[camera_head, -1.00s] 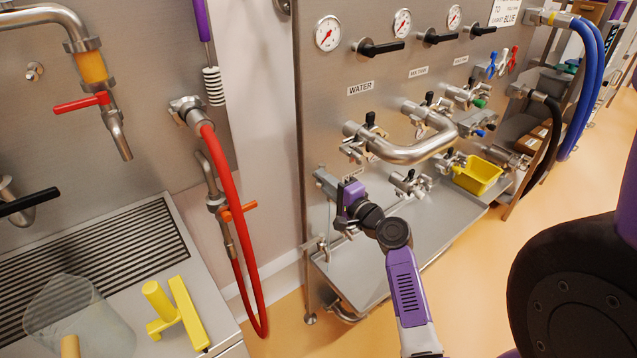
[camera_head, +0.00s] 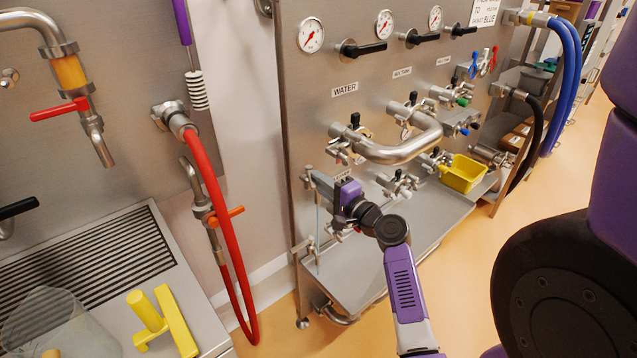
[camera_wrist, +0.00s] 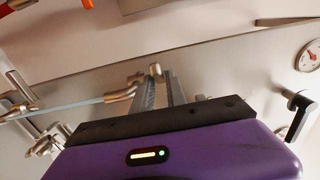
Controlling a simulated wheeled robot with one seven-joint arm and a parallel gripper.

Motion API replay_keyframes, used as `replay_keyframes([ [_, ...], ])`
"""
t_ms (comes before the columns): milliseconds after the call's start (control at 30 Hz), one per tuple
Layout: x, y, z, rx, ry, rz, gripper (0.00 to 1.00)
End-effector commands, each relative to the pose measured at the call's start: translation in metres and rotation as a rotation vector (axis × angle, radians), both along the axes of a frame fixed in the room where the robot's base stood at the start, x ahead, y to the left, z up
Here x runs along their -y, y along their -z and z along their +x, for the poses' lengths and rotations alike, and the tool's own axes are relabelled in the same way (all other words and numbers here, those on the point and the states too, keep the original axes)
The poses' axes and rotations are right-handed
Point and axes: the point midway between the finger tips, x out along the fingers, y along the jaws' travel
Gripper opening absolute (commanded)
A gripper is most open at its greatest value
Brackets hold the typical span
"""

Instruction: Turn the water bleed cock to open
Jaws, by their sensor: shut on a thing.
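The water bleed cock (camera_wrist: 130,92) is a small metal fitting with a bent spout under the WATER label on the steel panel. In the head view my gripper (camera_head: 314,181) reaches to it from the right, below the large bent steel pipe. In the wrist view my gripper (camera_wrist: 160,77) is shut at the cock; the fingers hide most of its handle. A thin pale-blue stream (camera_wrist: 65,107) runs from the spout. In the head view the stream (camera_head: 318,232) falls toward the lower tray.
The steel tray (camera_head: 362,268) lies below the panel. A yellow bin (camera_head: 463,174) stands farther right. A red hose (camera_head: 216,190) hangs to the left. Black-handled valves (camera_head: 362,49) and gauges line the panel above. Orange floor is clear in front.

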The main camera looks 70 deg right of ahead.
Motion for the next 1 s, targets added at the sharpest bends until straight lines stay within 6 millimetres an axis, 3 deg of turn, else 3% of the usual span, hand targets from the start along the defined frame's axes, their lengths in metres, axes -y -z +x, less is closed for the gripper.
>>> replay_keyframes([
  [300,0.018,0.002,-0.013,-0.002,0.01,0.0,0.0],
  [567,0.019,0.002,-0.015,-0.002,0.01,0.0,0.0],
  [600,0.019,0.001,-0.015,-0.002,0.01,0.0,0.25],
  [667,0.019,0.001,-0.014,-0.002,0.008,0.001,0.35],
  [1000,0.015,0.001,-0.015,-0.001,0.002,0.001,0.35],
])
